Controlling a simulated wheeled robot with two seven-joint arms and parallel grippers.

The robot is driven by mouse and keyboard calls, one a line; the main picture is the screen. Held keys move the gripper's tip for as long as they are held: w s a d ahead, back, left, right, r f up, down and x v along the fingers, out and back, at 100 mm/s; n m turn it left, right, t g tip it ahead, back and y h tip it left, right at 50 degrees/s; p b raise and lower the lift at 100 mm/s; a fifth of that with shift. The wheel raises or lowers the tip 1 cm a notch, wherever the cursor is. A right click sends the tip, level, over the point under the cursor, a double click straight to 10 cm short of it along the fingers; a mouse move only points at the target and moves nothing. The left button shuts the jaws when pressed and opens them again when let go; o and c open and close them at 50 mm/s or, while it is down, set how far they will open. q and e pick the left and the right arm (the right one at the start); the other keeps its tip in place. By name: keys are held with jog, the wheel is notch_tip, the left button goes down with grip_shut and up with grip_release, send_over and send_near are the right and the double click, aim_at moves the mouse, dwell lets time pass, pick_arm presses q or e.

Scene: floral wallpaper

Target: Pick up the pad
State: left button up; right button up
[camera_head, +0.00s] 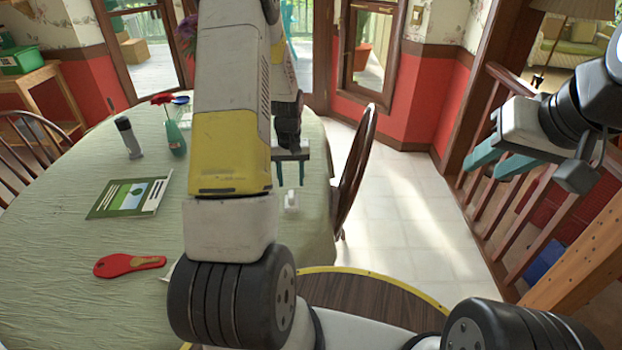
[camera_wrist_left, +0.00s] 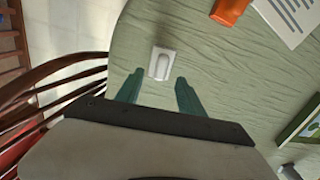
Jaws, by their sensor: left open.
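A small white object (camera_head: 291,201) with a raised rounded middle, possibly the pad, lies on the green tablecloth near the table's right edge. It also shows in the left wrist view (camera_wrist_left: 161,64), just beyond and between my fingertips. My left gripper (camera_head: 290,174) points down over the table near it. Its two teal fingers (camera_wrist_left: 158,78) are apart with nothing held between them. My right gripper (camera_head: 499,160) is off to the right, away from the table. Its teal fingers are apart and empty.
The table (camera_head: 60,225) also carries a picture booklet (camera_head: 128,197), a red paddle-shaped item (camera_head: 115,265), a grey cylinder (camera_head: 128,138) and a green vase (camera_head: 175,138). A wooden chair (camera_head: 355,165) stands close to the right edge.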

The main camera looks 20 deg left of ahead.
aim_at(291, 194)
pick_arm(q)
notch_tip(291, 194, down, 6)
jog(key=shift+s+f, duration=0.15)
jog(key=shift+f, duration=0.05)
jog(key=shift+c, duration=0.4)
grip_shut()
